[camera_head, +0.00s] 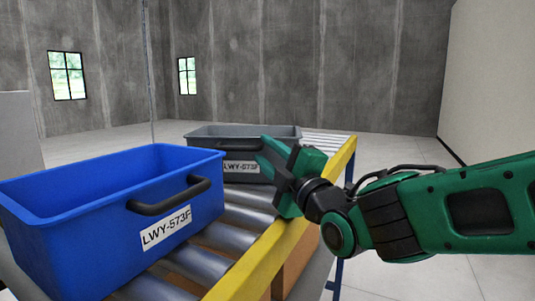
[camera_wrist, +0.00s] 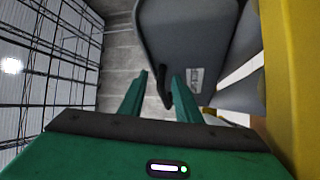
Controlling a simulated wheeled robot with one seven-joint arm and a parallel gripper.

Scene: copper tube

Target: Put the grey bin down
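The grey bin (camera_head: 240,175) stands on the roller conveyor behind the blue bin, its label facing the camera. In the wrist view the grey bin (camera_wrist: 185,35) fills the upper middle, with its black handle (camera_wrist: 163,85) towards my gripper. My gripper (camera_head: 262,155) is at the right part of the bin's front, by the handle, and hides part of that side. In the wrist view my gripper (camera_wrist: 158,92) has its two green fingers apart, with the handle showing between them. The handle is nearer the right finger. I cannot tell whether it touches a finger.
A blue bin (camera_head: 85,235) with a black handle stands on the rollers in front. A yellow conveyor rail (camera_head: 275,245) runs along the right, below my arm. Bare rollers (camera_head: 245,215) show between the bins and the rail. Open floor lies to the right.

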